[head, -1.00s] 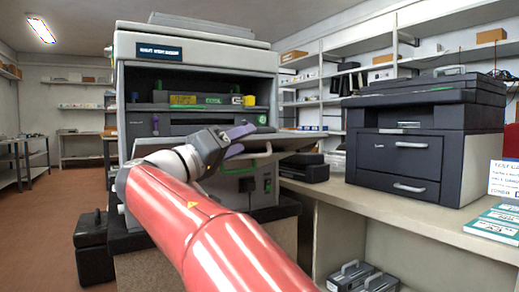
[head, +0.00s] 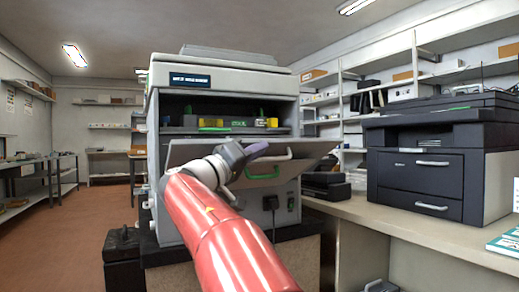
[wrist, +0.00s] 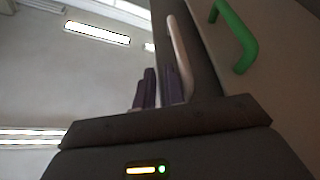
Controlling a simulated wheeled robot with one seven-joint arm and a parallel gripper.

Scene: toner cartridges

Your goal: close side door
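The large grey machine (head: 224,73) stands ahead with its dark front compartment exposed. A grey door panel (head: 308,152) hangs tilted and partly open across the lower part of this opening. It carries a green handle (head: 268,167), and the green handle also shows in the wrist view (wrist: 236,36). The finger gap and any contact are unclear.
Inside the machine are a yellow block (head: 271,122) and a dark unit with green marks. A black printer (head: 430,165) stands on the pale counter (head: 345,212) at right. A dark box (head: 120,260) is at lower left. Open floor (head: 50,240) lies left.

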